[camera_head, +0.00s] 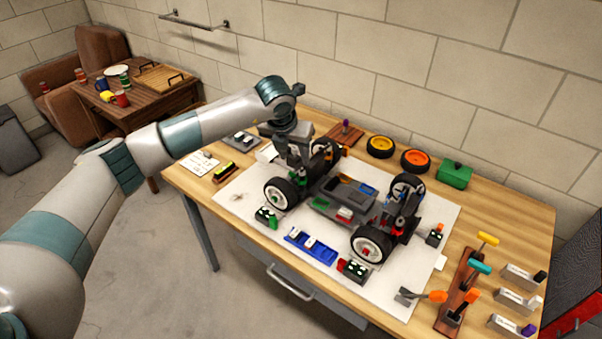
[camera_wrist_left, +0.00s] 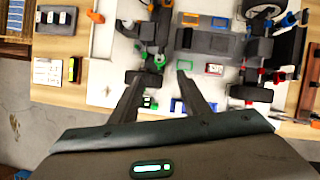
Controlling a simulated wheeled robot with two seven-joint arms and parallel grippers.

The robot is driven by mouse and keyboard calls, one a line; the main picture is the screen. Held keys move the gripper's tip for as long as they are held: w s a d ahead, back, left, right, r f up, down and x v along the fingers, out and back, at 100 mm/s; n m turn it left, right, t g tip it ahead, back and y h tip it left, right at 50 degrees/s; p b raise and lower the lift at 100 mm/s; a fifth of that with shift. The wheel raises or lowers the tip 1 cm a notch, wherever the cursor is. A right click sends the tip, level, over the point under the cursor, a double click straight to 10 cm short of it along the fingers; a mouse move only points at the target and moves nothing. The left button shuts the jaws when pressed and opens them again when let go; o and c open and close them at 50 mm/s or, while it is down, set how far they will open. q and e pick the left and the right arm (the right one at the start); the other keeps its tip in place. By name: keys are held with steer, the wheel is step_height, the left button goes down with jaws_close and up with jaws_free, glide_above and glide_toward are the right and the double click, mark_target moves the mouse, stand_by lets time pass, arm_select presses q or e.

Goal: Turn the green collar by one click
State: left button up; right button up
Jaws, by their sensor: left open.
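The RC car (camera_head: 345,195) stands on a white mat on the workbench. A green part, which looks like the green collar (camera_head: 303,171), sits by the car's left-hand wheels, just under my left gripper (camera_head: 299,165). In the left wrist view the green collar (camera_wrist_left: 158,61) shows beside a dark wheel, beyond and between the fingertips. My left gripper (camera_wrist_left: 159,76) is open, with a clear gap between its two fingers and nothing held. I cannot tell whether a finger touches the collar. My right gripper is not in view.
A blue tray (camera_head: 310,246) and small dark parts trays (camera_head: 354,269) lie along the mat's front. Loose wheels (camera_head: 415,159) and a green box (camera_head: 455,174) stand at the back. Colored-handled tools (camera_head: 466,297) lie on the right. The mat's front left is fairly clear.

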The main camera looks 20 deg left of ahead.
mark_target(301, 175)
arm_select(q)
steer(key=p+x, duration=0.3)
steer(key=x, duration=1)
steer(key=shift+f+p, duration=0.2)
steer(key=shift+p, duration=0.15)
steer(key=shift+c, duration=0.7)
steer(key=c, duration=0.9)
